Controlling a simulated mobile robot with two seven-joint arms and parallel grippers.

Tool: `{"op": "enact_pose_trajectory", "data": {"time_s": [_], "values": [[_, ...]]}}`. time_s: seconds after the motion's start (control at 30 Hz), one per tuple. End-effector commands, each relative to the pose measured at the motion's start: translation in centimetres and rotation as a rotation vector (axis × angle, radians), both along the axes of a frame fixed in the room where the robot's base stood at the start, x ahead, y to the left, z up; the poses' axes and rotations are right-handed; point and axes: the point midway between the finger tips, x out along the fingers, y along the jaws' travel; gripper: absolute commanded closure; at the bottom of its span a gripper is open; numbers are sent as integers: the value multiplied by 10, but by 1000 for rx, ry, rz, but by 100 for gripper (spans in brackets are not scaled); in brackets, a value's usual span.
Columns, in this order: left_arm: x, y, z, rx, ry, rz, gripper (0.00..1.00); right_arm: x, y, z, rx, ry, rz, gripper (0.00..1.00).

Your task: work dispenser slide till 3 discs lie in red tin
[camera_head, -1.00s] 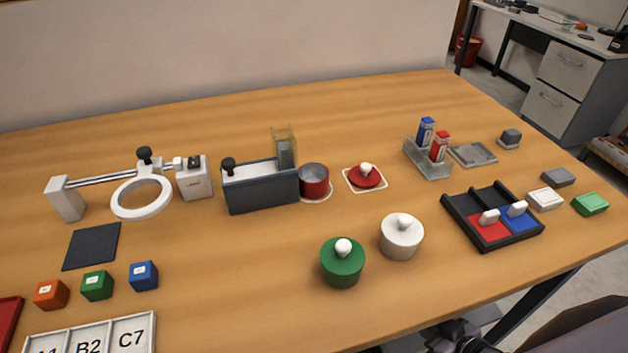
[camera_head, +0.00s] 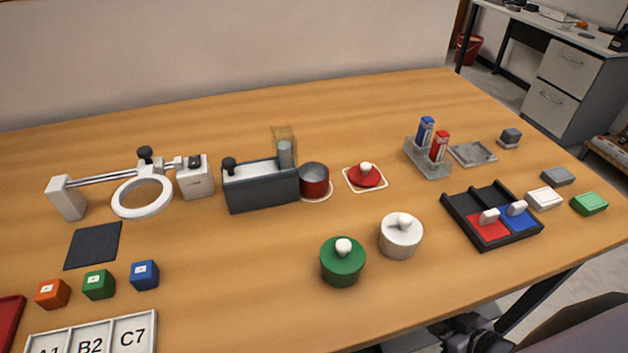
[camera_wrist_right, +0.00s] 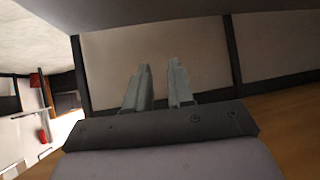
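The dispenser (camera_head: 262,189) is a dark grey box in the middle of the table, with a black slide knob (camera_head: 229,163) at its left end. A clear yellowish tube with a grey disc stack (camera_head: 286,152) stands at its right end. The open red tin (camera_head: 314,184) stands on a white-edged mat against the dispenser's right end; I cannot make out discs inside. The tin's red lid (camera_head: 366,177) with a white knob lies on a mat to the right. My right gripper (camera_wrist_right: 160,85) shows two parted fingers with nothing between them, away from these things. My left gripper is out of view.
A ring magnifier (camera_head: 142,197) on a rail is left of the dispenser. Green (camera_head: 342,263) and white (camera_head: 401,237) lidded tins stand in front. A black tray (camera_head: 492,218) with red and blue compartments is at right. Coloured cubes (camera_head: 98,285) lie front left. Table before the dispenser is clear.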

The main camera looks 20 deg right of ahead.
Motion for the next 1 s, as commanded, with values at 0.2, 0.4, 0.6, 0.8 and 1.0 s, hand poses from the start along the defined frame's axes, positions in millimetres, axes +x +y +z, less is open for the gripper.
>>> {"op": "enact_pose_trajectory", "data": {"time_s": [0.2,0.4,0.6,0.8,1.0], "values": [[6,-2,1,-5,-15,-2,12,0,0,-1,0,0,0,45],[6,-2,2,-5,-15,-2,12,0,0,-1,0,0,0,45],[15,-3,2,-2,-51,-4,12,0,0,-1,0,0,0,45],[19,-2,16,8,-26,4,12,0,0,22,0,-1,0,45],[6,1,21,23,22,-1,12,0,0,40,-1,0,-1,45]]}}
